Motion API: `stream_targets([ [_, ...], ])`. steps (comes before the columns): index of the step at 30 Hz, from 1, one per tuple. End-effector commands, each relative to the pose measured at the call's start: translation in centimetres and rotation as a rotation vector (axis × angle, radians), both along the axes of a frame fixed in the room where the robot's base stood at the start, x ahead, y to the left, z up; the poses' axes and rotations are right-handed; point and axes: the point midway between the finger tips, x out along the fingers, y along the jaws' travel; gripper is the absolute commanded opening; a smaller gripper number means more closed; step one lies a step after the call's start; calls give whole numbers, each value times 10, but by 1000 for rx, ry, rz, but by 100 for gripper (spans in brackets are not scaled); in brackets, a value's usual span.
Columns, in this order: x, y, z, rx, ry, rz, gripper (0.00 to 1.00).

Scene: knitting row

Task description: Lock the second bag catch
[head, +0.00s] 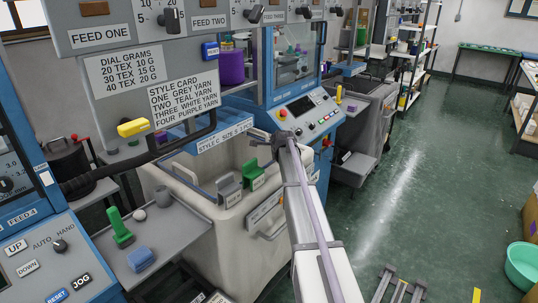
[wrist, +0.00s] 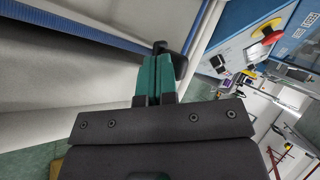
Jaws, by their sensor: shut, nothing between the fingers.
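Two catches sit side by side on the front rim of the pale bag bin: a grey one (head: 229,190) and a green one (head: 253,175) to its right. Each has a small white label that I cannot read, so I cannot tell which is the second. Neither catch can be made out clearly in the wrist view. My gripper (head: 258,137) is at the end of my arm, above and apart from the green catch in the picture. In the wrist view, my gripper's green fingers (wrist: 155,80) are together with nothing between them. A dark piece shows at their tips.
The pale bin (head: 190,172) stands under a blue panel marked STYLE C. A grey tray (head: 175,240) at left holds a green piece (head: 121,232) and a blue block (head: 140,258). A red button (wrist: 267,29) is right of my fingers in the wrist view. The aisle floor is mostly clear.

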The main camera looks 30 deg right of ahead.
Motion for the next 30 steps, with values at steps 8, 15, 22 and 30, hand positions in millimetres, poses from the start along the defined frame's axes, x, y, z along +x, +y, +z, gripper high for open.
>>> stream_targets([
  [8, 14, -13, 0, 0, 0, -8, 0],
  [15, 23, -18, 0, 1, 0, -8, 0],
  [22, 28, -21, 0, 0, -1, -7, 0],
  [30, 31, -22, 1, -2, -5, -8, 0],
])
